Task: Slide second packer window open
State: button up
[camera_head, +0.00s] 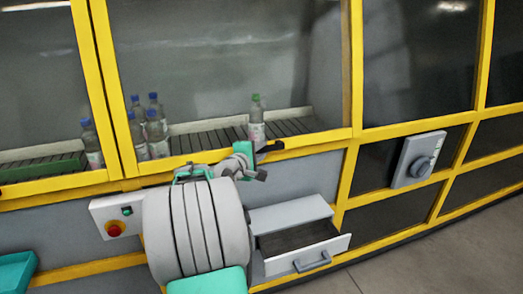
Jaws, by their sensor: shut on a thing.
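The packer has large glass windows in yellow frames. The middle window (215,65) spans the centre of the view, with its yellow bottom rail (318,139) running behind my gripper. My gripper (262,148) is at this bottom rail, right of the window's middle. It is shut on a small dark handle (275,147) on the rail. The fingers are small in the picture and the wrist partly hides the contact. Another window (40,85) lies to the left, beside a double yellow post.
Bottles with blue caps (155,128) and one with a green cap (257,122) stand behind the glass by a conveyor. A teal bin (15,270) is lower left.

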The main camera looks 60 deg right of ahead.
grip_shut()
dwell(0.8)
